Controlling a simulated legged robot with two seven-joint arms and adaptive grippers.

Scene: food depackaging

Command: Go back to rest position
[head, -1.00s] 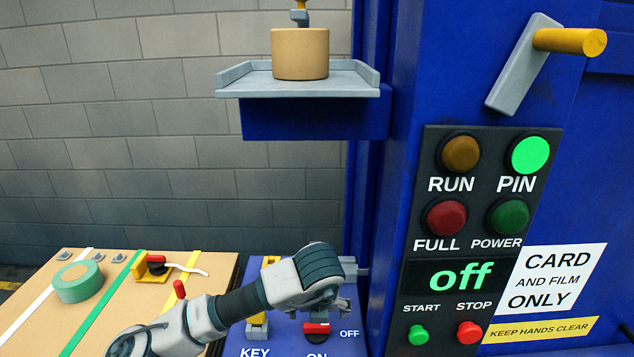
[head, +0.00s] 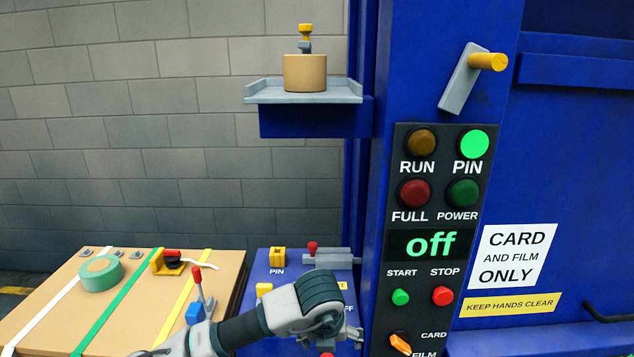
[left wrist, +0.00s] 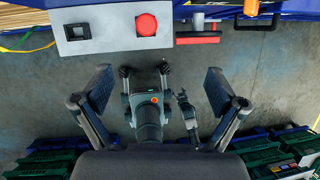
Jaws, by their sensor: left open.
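My left arm comes in from the bottom left of the head view and bends over the blue ledge (head: 285,292). Its left gripper (head: 346,332) is at the bottom, partly cut off and hidden by the wrist. In the left wrist view the left gripper (left wrist: 160,92) is open, with its two dark-padded fingers wide apart and nothing held between them. Concrete floor (left wrist: 188,62) shows beyond the fingers. A grey jointed part with an orange button shows between them; I cannot tell what part it is.
The blue machine's control panel (head: 444,215) reads "off", with PIN lit green. A shelf (head: 270,98) holds a tan cylinder (head: 305,74). Left are a strapped cardboard stack (head: 50,305) and green tape (head: 82,276). Green crates (left wrist: 270,160) stand on the floor.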

